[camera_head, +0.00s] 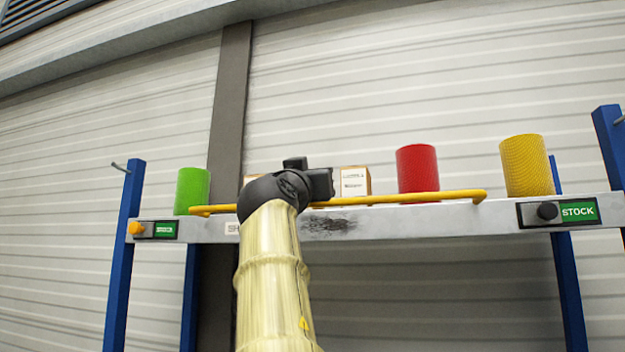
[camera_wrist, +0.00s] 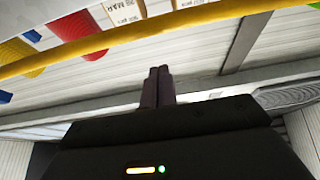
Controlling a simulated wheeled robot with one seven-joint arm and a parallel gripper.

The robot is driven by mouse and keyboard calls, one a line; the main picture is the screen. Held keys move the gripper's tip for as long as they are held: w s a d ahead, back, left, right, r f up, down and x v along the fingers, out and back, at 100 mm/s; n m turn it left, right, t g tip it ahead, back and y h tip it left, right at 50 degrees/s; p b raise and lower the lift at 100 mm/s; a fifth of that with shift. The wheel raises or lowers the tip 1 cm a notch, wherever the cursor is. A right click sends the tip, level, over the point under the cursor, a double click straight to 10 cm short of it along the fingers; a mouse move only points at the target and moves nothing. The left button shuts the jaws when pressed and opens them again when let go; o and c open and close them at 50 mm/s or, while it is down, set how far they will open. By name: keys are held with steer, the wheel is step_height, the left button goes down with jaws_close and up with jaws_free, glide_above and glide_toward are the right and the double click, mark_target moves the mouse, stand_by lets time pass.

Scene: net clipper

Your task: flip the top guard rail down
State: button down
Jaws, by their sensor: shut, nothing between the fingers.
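The yellow guard rail (camera_head: 430,196) runs along the front of the grey shelf beam (camera_head: 430,219) in the head view, its ends bent in towards the beam. My dark wrist covers part of its left half. In the wrist view the rail (camera_wrist: 220,12) crosses the top of the picture on a slant. My gripper (camera_wrist: 158,72) is shut and empty, its two dark fingers side by side. The fingertips appear apart from the rail, with wall showing between them. The fingers are hidden behind my wrist in the head view.
On the shelf stand a green cylinder (camera_head: 192,190), a red cylinder (camera_head: 417,168), a yellow cylinder (camera_head: 526,165) and cardboard boxes (camera_head: 355,181). Blue posts (camera_head: 124,255) hold the shelf. A black knob (camera_head: 547,211) and an orange knob (camera_head: 136,228) sit at the beam's ends.

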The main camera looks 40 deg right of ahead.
steer(key=b+v, duration=0.8)
steer(key=v, duration=0.2)
steer(key=shift+d+f, duration=0.15)
steer(key=shift+f, duration=0.15)
steer(key=shift+w, duration=0.1)
